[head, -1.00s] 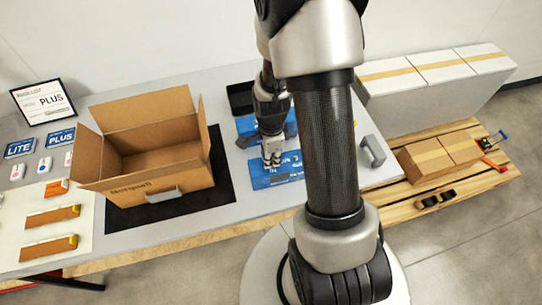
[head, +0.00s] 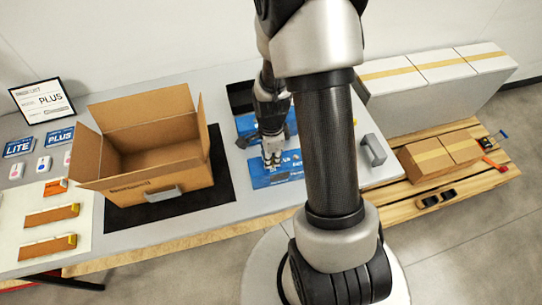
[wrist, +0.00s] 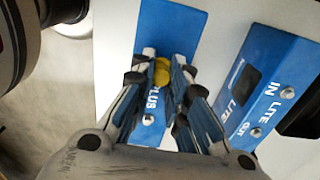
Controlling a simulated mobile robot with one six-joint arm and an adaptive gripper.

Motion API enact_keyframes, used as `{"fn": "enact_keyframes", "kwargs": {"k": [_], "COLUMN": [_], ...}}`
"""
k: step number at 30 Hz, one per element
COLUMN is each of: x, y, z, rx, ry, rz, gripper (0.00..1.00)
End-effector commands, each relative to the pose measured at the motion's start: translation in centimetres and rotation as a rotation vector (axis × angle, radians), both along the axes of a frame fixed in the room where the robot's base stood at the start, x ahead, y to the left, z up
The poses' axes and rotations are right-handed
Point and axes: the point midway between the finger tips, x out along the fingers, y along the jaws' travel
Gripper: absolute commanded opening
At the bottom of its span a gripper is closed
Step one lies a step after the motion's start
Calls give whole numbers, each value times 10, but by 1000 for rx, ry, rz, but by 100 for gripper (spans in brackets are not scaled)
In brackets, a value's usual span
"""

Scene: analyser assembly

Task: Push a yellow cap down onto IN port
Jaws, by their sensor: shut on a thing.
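My gripper (wrist: 163,72) is shut on a small yellow cap (wrist: 162,76) in the wrist view. The cap sits between the fingertips, over the blue PLUS unit (wrist: 175,28). The fingers hide much of that unit; a silver port shows beside its PLUS lettering, and its IN port is not visible. I cannot tell whether the cap touches a port. The blue LITE unit (wrist: 254,62) lies to the right, with uncapped silver ports at its IN and OUT labels. In the head view, my gripper (head: 271,157) points down over a blue unit (head: 262,178); the cap cannot be made out.
An open cardboard box (head: 155,185) stands on a black mat (head: 222,190) left of the gripper. A black tray (head: 240,97) lies behind it. A grey handle-shaped part (head: 374,150) is at the right table edge. Cards and small parts lie far left.

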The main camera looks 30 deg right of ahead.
Motion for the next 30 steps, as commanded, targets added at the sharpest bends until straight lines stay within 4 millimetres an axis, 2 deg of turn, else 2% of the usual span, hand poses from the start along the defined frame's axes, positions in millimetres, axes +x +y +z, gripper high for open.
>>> {"fn": "enact_keyframes", "kwargs": {"k": [6,7,17,30], "x": [0,0,0,0], "y": [0,0,0,0], "z": [0,0,0,5], "rx": [0,0,0,0], "ry": [0,0,0,-1], "rz": [0,0,0,0], "gripper": [8,15,37,38]}}
